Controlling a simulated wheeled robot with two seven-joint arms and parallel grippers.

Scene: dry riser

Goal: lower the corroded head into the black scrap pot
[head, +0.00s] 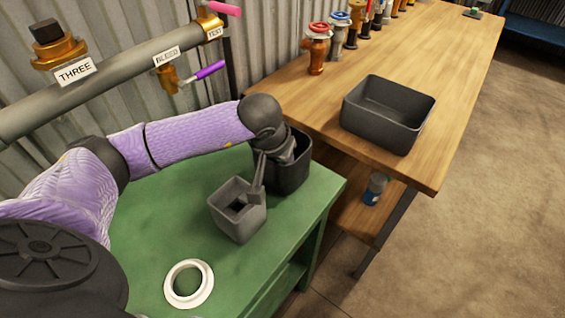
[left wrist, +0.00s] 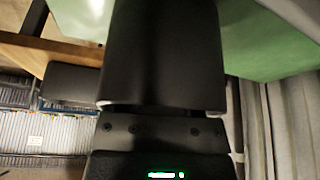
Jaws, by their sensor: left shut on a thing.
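The black scrap pot (head: 297,178) stands at the far right corner of the green bench top (head: 150,225). I cannot make out the corroded head itself. The left wrist view shows mostly dark gripper housing (left wrist: 165,55), with no held thing discernible. My right gripper is not in view.
A white ring (head: 188,284) lies at the bench's front. A wooden table (head: 455,60) carries a dark open bin (head: 387,112) and several valves, including a red-wheeled one (head: 317,48). A pipe (head: 110,70) with labelled fittings runs along the corrugated wall. The green top's left part is clear.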

